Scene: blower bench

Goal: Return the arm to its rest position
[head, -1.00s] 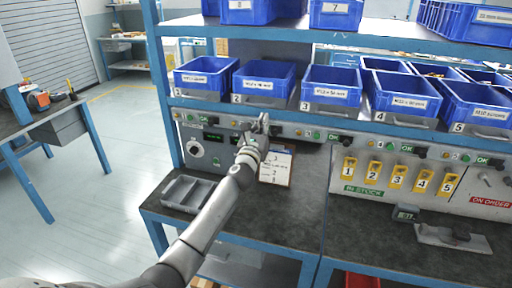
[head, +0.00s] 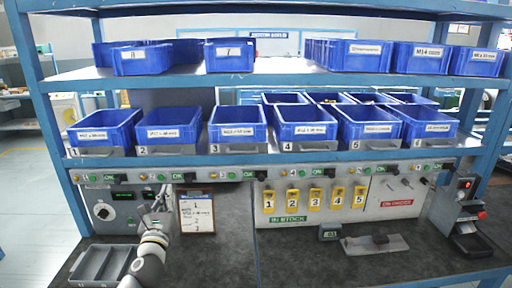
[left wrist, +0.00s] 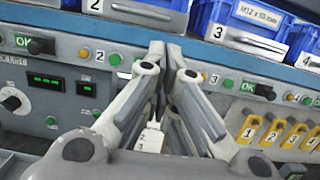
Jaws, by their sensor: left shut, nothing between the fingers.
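My left arm reaches up from the lower left of the head view. Its gripper (head: 160,204) is in front of the control panel, between the dial and the clipboard (head: 197,213). In the left wrist view the fingers (left wrist: 163,75) are closed together with nothing between them. They point at the panel strip below the bins. Part of the clipboard's sheet shows low between the finger links. My right gripper is not in view.
Blue bins (head: 168,124) fill the shelves (head: 270,156) above. A grey divided tray (head: 101,264) lies on the bench (head: 285,262) at left. Yellow numbered tags (head: 292,199) hang on the panel. A flat metal plate (head: 375,244) and a small device with a red button (head: 470,226) are at right.

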